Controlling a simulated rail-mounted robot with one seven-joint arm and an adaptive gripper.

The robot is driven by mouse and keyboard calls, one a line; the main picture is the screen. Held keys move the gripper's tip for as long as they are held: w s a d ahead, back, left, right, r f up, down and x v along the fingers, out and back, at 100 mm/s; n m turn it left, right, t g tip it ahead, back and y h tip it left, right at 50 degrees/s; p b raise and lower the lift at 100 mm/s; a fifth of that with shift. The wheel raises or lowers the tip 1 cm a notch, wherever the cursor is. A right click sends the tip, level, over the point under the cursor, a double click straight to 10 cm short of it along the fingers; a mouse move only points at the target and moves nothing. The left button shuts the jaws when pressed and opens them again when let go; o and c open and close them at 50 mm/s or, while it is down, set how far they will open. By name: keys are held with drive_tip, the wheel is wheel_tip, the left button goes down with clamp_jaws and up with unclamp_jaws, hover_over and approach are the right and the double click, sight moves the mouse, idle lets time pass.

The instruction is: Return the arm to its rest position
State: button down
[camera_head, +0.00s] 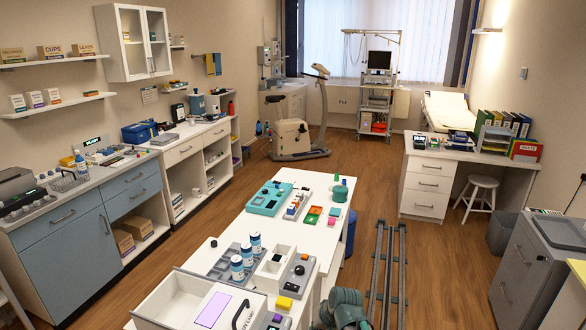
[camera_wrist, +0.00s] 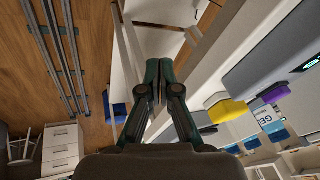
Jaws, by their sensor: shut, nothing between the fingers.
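My gripper (camera_wrist: 158,85) shows in the wrist view with its dark green fingers together and nothing between them. It is beside the long white table (camera_head: 315,227), and the table's edge runs diagonally close by in the wrist view. In the head view a green part of my arm (camera_head: 345,306) shows at the bottom, just right of the table's near end. My fingertips cannot be made out in the head view.
On the table are a grey rack with white bottles (camera_head: 237,268), a grey control box (camera_head: 298,272), a yellow block (camera_head: 284,303) and a teal case (camera_head: 268,198). Floor rails (camera_head: 386,262) run right of the table. A blue bin (camera_head: 350,232) stands beside it. Open floor lies beyond.

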drive_tip(key=s+d+f+g+h, duration=0.4)
drive_tip(key=s+d+f, duration=0.7)
drive_tip(key=s+f, duration=0.1)
drive_tip(key=s+f+g+b, duration=0.1)
drive_tip(key=s+f+g, duration=0.2)
drive_tip(key=s+f, duration=0.7)
drive_tip(key=s+f+g+b, duration=0.2)
drive_tip(key=s+f, duration=0.8)
drive_tip(key=s, duration=0.8)
drive_tip(key=shift+s+a+f+g+y, duration=0.3)
drive_tip(key=shift+s+a+g, duration=0.1)
drive_tip(key=shift+g, duration=0.3)
